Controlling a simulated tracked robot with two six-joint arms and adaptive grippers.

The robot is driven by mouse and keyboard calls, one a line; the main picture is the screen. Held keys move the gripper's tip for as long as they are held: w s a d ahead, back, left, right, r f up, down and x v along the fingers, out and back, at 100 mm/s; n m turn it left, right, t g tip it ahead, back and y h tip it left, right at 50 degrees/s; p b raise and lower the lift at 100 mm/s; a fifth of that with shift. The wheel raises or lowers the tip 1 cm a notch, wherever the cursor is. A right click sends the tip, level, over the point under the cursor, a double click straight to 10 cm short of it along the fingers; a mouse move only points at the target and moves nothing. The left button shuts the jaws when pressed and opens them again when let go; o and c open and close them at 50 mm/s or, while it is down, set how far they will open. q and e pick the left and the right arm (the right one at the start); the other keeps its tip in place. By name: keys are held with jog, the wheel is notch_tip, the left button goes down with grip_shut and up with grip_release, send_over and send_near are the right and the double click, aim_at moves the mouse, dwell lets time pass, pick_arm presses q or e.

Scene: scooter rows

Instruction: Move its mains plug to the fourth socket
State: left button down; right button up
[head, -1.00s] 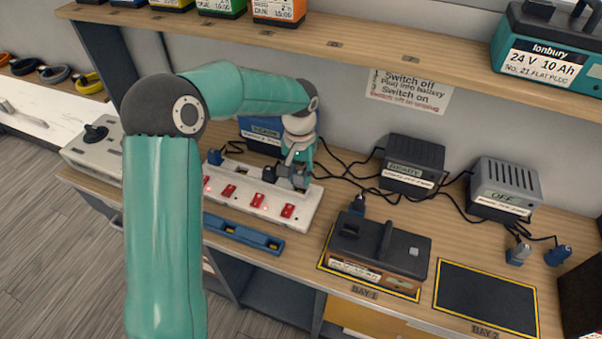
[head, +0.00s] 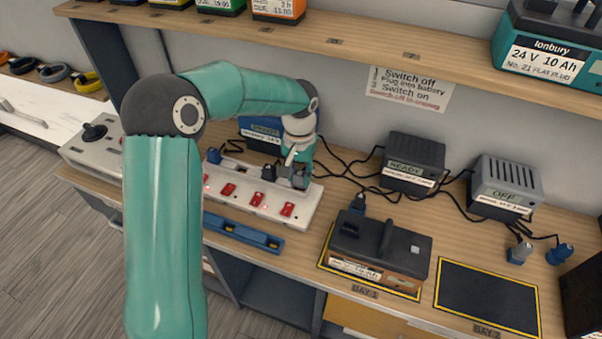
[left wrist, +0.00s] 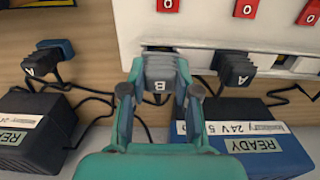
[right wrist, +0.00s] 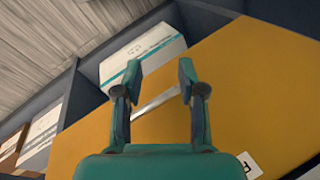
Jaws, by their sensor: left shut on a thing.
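The white socket strip (head: 268,213) lies on the bench, with red switches along its front edge. My left gripper (head: 297,165) is over the strip's right end. In the left wrist view, the gripper (left wrist: 158,95) is shut on a grey mains plug marked B (left wrist: 158,72). The plug is at the end socket position, against the strip's edge; I cannot tell whether it is fully seated. A second dark plug (left wrist: 235,68) stands beside it in the strip; it also shows in the head view (head: 268,173). My right gripper (right wrist: 160,85) is open and empty before a yellow drawer front.
A blue charger (head: 262,130) is behind the strip. A battery (head: 380,250) sits in bay 1; bay 2 (head: 487,297) is empty. A shelf (head: 370,48) overhangs.

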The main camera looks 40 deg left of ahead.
pick_arm(q)
jog(key=shift+f+b, duration=0.4)
jog(key=shift+f, duration=0.15)
jog(key=c, duration=0.8)
grip_release()
jog(key=shift+o, duration=0.2)
jog(key=shift+r, duration=0.15)
notch_tip(320, 180, up, 12)
jog(key=shift+f, duration=0.2)
